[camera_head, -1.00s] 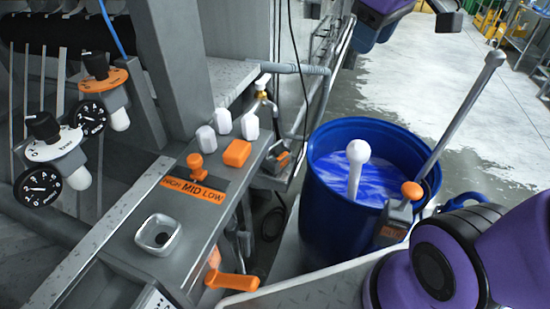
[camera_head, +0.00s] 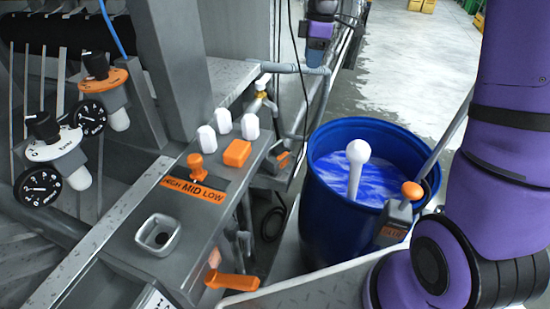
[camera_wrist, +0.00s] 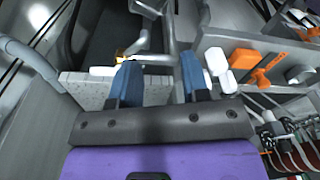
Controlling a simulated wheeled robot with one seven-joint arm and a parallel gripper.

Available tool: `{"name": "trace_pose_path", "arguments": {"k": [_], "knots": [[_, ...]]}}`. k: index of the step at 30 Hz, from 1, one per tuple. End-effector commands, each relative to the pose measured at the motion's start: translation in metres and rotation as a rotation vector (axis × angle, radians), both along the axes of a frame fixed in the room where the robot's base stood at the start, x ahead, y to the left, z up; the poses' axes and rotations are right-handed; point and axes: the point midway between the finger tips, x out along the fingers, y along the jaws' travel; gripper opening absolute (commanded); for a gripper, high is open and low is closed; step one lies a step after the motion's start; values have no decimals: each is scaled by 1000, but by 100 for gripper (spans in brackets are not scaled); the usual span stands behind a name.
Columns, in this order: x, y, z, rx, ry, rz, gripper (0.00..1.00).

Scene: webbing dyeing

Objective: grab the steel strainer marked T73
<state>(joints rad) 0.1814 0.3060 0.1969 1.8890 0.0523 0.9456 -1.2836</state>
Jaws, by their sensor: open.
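No steel strainer and no T73 mark can be made out in either view. My gripper (camera_wrist: 157,66) is open, with its two blue fingers apart and nothing between them. In the head view my gripper (camera_head: 316,52) shows only partly at the top, beyond the panel and above the grey pipe. In the wrist view a pale ledge and pipes lie beyond the fingers.
A blue drum (camera_head: 316,210) holds blue-white liquid (camera_head: 385,180) and a white round-ended rod (camera_head: 357,155). Pressure gauges (camera_head: 37,185) hang left. Wet floor (camera_head: 400,80) lies behind.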

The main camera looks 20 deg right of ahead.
Motion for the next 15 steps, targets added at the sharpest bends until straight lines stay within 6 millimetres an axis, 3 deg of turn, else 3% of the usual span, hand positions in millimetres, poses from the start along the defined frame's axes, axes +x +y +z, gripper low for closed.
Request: {"name": "trace_pose_path", "arguments": {"k": [6, 15], "knots": [[41, -3, -54, 52, 44, 170, 42], [84, -8, -135, 148, 75, 393, 42]]}}
